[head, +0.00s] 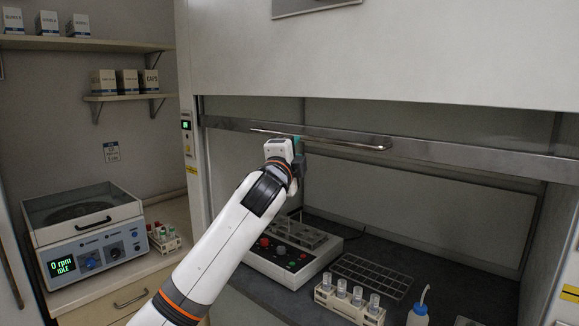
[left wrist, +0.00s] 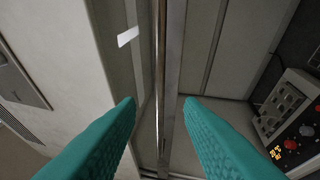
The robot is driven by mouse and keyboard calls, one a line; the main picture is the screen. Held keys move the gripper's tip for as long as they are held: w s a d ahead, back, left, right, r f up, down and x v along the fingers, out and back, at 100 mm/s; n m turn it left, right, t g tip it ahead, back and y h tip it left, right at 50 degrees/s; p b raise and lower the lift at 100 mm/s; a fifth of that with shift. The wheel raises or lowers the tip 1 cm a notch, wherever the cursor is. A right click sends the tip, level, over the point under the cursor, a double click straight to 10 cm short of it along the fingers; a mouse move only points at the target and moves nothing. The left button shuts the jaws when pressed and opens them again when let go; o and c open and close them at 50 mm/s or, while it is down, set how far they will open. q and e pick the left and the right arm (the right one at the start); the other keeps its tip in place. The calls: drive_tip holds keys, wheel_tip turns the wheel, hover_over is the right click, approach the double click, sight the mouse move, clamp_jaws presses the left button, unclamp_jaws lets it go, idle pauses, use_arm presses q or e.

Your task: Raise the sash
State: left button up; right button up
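The sash of the fume hood has a metal bottom rail (head: 470,158) that runs across the opening, with clear glass above it. A long bar handle (head: 350,142) is fixed along the rail. My left gripper (head: 298,146) is at the handle, left of the bar's middle. In the left wrist view, its teal fingers (left wrist: 160,103) are apart, one on each side of the handle (left wrist: 161,50). A gap shows between each finger and the bar. My right gripper is in neither view.
Inside the hood, under the sash, stand a grey block instrument (head: 285,262), an empty wire rack (head: 370,277), a vial rack (head: 350,302) and a wash bottle (head: 418,313). A centrifuge (head: 88,240) and a tube rack (head: 165,240) stand on the left bench. Shelves with boxes hang above.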

use_arm(q)
drive_tip(key=shift+b+v, duration=0.5)
drive_tip(key=shift+v, duration=1.15)
